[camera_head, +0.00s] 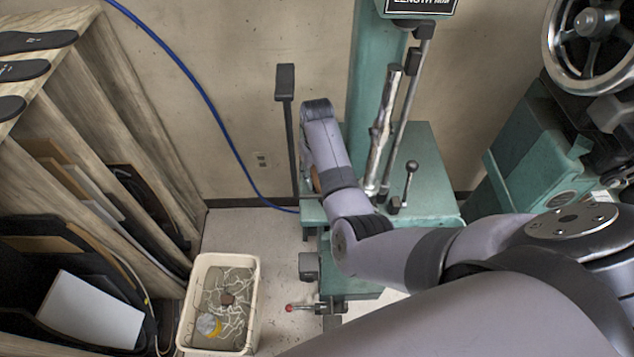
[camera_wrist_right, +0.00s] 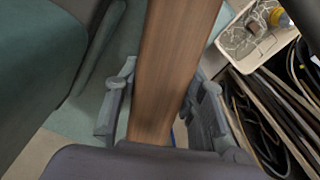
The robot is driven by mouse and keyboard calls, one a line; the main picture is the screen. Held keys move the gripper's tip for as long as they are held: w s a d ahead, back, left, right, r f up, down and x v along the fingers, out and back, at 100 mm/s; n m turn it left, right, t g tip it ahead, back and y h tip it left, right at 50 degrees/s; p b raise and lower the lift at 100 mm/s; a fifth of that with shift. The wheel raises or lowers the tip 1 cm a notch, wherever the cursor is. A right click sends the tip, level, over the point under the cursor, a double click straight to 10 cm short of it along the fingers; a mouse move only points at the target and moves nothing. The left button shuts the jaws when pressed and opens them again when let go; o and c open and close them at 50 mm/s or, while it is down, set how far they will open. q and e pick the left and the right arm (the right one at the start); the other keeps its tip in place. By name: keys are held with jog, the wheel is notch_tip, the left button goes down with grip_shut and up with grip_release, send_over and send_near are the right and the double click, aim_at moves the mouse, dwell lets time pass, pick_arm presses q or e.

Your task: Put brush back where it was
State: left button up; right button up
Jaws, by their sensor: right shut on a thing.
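The brush's brown wooden handle (camera_wrist_right: 170,65) runs up through the middle of the right wrist view. My right gripper (camera_wrist_right: 160,108) has its grey fingers on both sides of this handle and is shut on it. The bristle end is not visible. In the head view my right arm reaches in from the right to the green machine (camera_head: 425,180), and its own links mostly hide the gripper. A small brown patch, likely the brush (camera_head: 316,183), shows beside the wrist there. My left gripper is not in view.
A cream bin (camera_head: 255,290) with tangled string stands on the floor. A wooden rack (camera_head: 85,75) with soles and dark sheets fills the left. A blue hose (camera_head: 190,75) hangs along the wall. A red-tipped lever (camera_head: 300,307) sticks out low from the machine.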

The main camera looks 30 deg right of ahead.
jog(key=shift+f, duration=0.35)
notch_tip(320, 180, down, 3)
jog(key=shift+f, duration=0.1)
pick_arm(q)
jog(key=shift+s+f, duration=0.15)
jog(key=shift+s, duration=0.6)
pick_arm(e)
jog(key=shift+f, duration=0.2)
jog(key=shift+f, duration=0.15)
jog(key=o, duration=1.1)
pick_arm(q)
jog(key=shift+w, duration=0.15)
